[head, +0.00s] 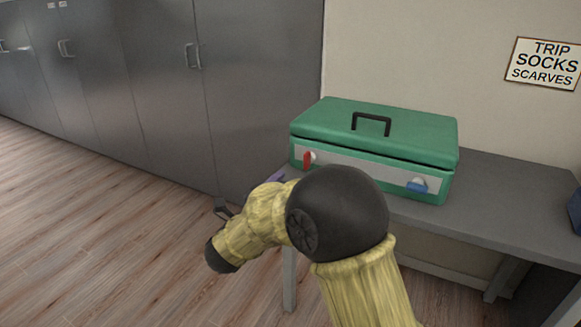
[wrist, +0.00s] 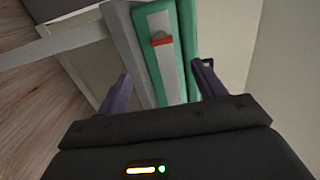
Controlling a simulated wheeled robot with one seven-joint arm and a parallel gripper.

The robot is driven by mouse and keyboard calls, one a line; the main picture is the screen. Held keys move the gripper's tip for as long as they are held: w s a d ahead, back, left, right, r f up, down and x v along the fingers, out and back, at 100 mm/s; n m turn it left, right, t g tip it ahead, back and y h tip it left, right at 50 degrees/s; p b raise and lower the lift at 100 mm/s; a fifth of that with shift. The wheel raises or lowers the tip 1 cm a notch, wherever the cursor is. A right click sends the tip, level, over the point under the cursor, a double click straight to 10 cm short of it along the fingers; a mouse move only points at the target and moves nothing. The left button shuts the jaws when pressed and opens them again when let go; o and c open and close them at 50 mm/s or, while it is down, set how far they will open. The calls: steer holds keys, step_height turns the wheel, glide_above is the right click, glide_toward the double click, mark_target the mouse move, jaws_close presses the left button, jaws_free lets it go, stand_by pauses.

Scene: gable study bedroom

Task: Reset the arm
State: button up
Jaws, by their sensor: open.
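My arm (head: 340,215) reaches forward and bends left in front of the desk in the head view. My gripper (wrist: 163,88) is open in the wrist view, with its two purple fingers apart and nothing held between them. In the head view my arm mostly hides it; a bit of purple shows near the desk's left end. A closed green case (head: 375,130) with a black top handle lies on the grey desk (head: 505,190). Its red latch (head: 308,158) and blue latch (head: 416,185) are on the front. The red latch (wrist: 162,40) shows beyond the fingers in the wrist view.
Grey cabinets (head: 160,80) line the wall at left. A sign (head: 545,63) reading "TRIP SOCKS SCARVES" hangs above the desk. A blue object (head: 574,210) is cut off at the right edge. Wooden floor (head: 90,230) at left is clear.

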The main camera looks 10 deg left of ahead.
steer(key=d+f+n+g+y+p, duration=0.2)
steer(key=d+n+g+y+p, duration=0.15)
steer(key=d+n+y, duration=0.6)
steer(key=s+d+f+n+g+h+p, duration=0.1)
steer(key=s+d+f+n+g+h, duration=0.15)
steer(key=s+d+n+g, duration=0.55)
steer(key=s+d+f+n+g+h+p, duration=0.1)
steer(key=s+d+f+n+g, duration=0.25)
steer(key=s+d, duration=0.85)
steer(key=s+a+r+p, duration=0.1)
steer(key=r+p, duration=1.8)
steer(key=s+a+r+p, duration=0.1)
steer(key=a+r+p, duration=0.1)
steer(key=r+p, duration=1.7)
steer(key=shift+s+a+n+t, duration=0.2)
steer(key=shift+n+t, duration=0.1)
steer(key=shift+t, duration=0.1)
